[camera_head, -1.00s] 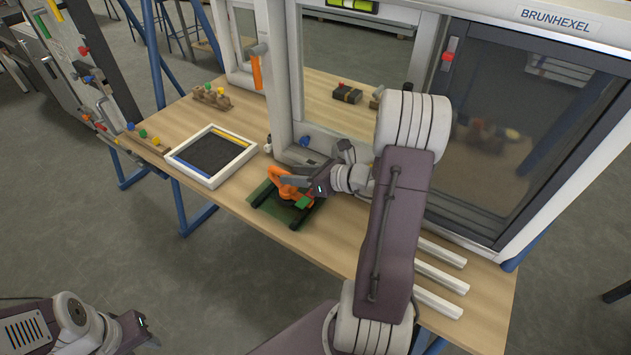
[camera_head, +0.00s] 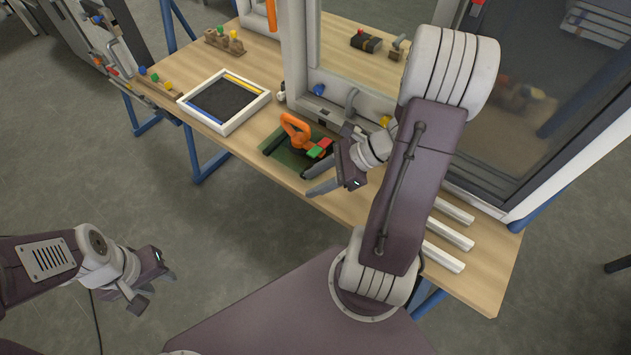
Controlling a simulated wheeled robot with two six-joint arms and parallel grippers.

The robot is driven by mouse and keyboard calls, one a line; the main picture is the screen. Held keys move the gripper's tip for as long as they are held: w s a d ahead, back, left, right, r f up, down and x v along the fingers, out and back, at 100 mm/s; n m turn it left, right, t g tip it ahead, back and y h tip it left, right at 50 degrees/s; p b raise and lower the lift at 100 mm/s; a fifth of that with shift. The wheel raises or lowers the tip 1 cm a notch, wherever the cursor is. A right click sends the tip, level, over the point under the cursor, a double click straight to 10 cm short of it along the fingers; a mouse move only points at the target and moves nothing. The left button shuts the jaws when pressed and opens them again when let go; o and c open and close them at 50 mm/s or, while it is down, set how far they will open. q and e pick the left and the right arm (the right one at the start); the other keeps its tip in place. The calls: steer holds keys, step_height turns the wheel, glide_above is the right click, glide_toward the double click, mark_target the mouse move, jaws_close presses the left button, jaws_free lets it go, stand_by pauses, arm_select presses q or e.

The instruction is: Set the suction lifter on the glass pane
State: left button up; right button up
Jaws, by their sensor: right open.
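The suction lifter, with an orange handle (camera_head: 293,128), sits on a green mat (camera_head: 284,158) on the workbench. Red and green parts show at its right end. My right gripper (camera_head: 318,178) is open and empty, just in front and to the right of the lifter, and seems clear of the handle. A low white frame (camera_head: 234,125) with blue and yellow edge strips holds a dark flat panel (camera_head: 226,101), left of the lifter. I cannot tell if this panel is the glass pane. My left gripper (camera_head: 158,288) hangs low, away from the bench; its jaw opening is unclear.
A tall window frame (camera_head: 296,50) stands behind the lifter, with dark glazing (camera_head: 540,100) at right. White bars (camera_head: 447,232) lie at the bench's right end. Blocks with coloured knobs (camera_head: 224,40) stand at back left. Bare wood lies between the white frame and lifter.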

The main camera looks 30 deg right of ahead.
steer(key=s+a+f+n+g+h, duration=0.1)
steer(key=n+h, duration=0.3)
steer(key=n, duration=0.7)
steer(key=s+a+f+n+g+h, duration=0.1)
steer(key=a+n+h, duration=0.3)
steer(key=n, duration=0.8)
steer(key=shift+s+a+g, duration=0.2)
steer(key=shift+s+g, duration=0.3)
steer(key=shift+g, duration=0.2)
steer(key=shift+r, duration=0.1)
